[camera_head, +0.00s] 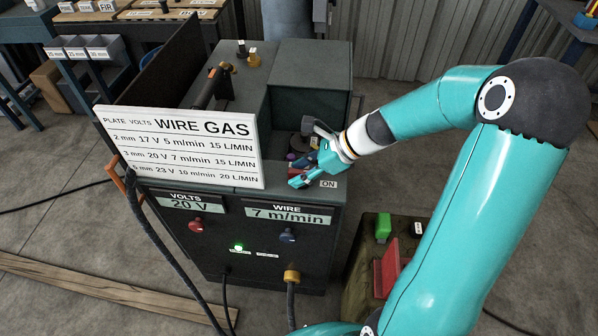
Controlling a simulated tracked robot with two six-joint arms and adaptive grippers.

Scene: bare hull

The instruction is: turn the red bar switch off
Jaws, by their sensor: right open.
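My right arm comes in from the right, and its open gripper (304,158) is at the front right of the dark welding machine's top, over a recess. A small red piece, perhaps the bar switch, shows beside the lower finger. The gripper covers most of it, so I cannot tell its position or whether they touch. My left gripper is not in view.
A white WIRE GAS chart (184,146) stands left of the gripper. A box with red and green parts (383,227) stands at right.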

